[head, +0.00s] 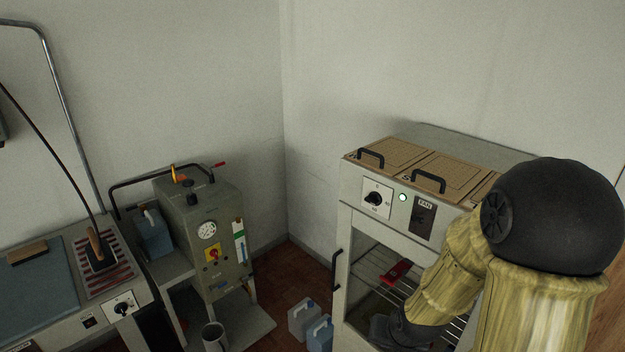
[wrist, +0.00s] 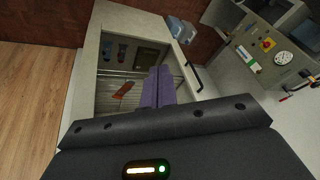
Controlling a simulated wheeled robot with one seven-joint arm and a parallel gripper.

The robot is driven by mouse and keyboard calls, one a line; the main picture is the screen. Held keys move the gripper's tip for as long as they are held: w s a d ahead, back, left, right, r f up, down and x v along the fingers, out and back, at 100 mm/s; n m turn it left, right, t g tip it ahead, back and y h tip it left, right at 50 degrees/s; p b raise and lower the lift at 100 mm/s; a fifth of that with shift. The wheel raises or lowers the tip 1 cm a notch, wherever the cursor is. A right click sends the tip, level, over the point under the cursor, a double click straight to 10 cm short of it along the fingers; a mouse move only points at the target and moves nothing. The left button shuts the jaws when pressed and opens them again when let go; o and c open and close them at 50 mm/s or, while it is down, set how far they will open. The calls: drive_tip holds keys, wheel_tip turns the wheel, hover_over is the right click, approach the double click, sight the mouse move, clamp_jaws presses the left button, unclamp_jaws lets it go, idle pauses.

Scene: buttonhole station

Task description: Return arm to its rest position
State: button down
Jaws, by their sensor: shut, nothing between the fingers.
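My arm fills the right of the head view, with a black round joint and yellow-brown streaked links. It bends down in front of the grey cabinet (head: 352,225). In the wrist view, my gripper (wrist: 159,76) shows two purple-grey fingers pressed together, with nothing between them. They point toward the open front of the cabinet (wrist: 85,75). In the head view, the dark wrist end is low in front of the cabinet and the fingertips cannot be made out.
A red item (head: 397,272) lies on the cabinet's wire shelf. Handled lids (head: 395,154) top the cabinet. Left of it stand jugs (head: 302,318), a grey machine (head: 207,225) with a gauge, and a pressing table (head: 40,290) with an iron (head: 100,252). Wooden floor (wrist: 35,95) beside the cabinet is clear.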

drive_tip(key=s+a+r+n+g+b, duration=0.1)
drive_tip(key=s+r+n+g, duration=0.1)
drive_tip(key=s+r, duration=0.3)
drive_tip(key=shift+s+r+n+h, duration=0.2)
drive_tip(key=shift+s+n+h, duration=0.15)
drive_tip(key=shift+s, duration=0.6)
